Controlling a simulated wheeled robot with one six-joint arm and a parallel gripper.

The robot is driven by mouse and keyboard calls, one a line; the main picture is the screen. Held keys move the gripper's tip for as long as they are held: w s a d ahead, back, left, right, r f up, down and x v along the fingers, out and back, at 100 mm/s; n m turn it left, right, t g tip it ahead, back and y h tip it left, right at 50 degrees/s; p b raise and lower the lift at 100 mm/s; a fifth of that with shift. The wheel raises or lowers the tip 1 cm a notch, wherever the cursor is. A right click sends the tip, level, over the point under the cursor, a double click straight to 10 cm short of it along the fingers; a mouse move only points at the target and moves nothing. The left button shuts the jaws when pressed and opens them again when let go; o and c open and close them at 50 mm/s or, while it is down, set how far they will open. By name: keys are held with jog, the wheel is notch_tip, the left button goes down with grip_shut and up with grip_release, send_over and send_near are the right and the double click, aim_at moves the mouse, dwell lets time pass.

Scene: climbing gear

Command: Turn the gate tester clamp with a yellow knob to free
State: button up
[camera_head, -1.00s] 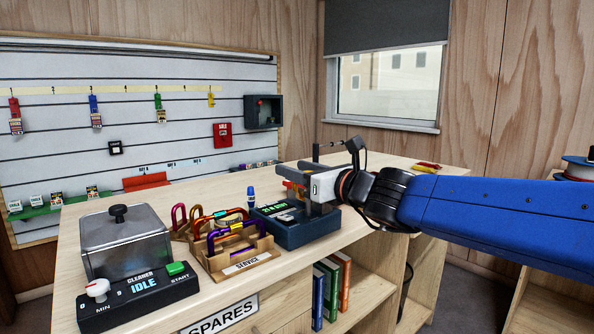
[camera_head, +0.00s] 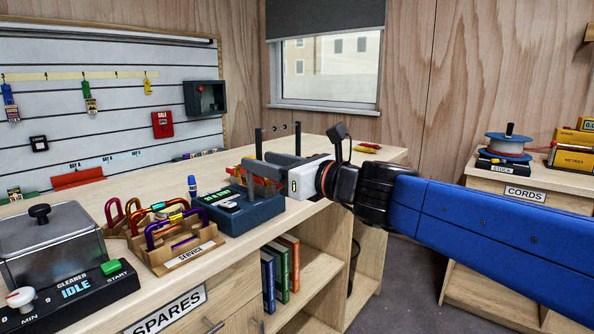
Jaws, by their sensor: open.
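The gate tester appears to be the dark blue-grey box (camera_head: 262,212) on the bench, with a lit green readout on top. My gripper (camera_head: 254,172) is open and empty above and behind the box's right part, its fingers pointing left. A small red and yellow part (camera_head: 236,171) shows behind the fingers; I cannot tell if it is the clamp's yellow knob. The clamp and its setting are not clear, as my fingers cover that area. I cannot tell whether the gripper touches anything.
A wooden service rack (camera_head: 185,255) with several coloured carabiners stands left of the box, with a blue marker (camera_head: 192,187) behind. Two dark posts rise behind my gripper. The cleaner (camera_head: 68,287) is at the front left.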

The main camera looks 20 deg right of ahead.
jog(key=v, duration=0.8)
dwell(0.4)
jog(key=shift+s+d, duration=0.1)
dwell(0.4)
jog(key=s+a+f+n+g+h, duration=0.1)
jog(key=s+f+n+g, duration=0.25)
jog(key=f+n, duration=0.5)
jog(key=s+a+f+n+g+h, duration=0.15)
jog(key=f+n+g, duration=0.25)
jog(key=f+n, duration=0.45)
jog(key=s+d+f+n+g+h, duration=0.3)
jog(key=s+d+f+n+h, duration=0.3)
jog(key=d+f+n, duration=0.5)
notch_tip(320, 180, down, 3)
jog(key=shift+s+r+n, duration=0.1)
jog(key=shift+s+n, duration=0.45)
jog(key=shift+n, duration=0.55)
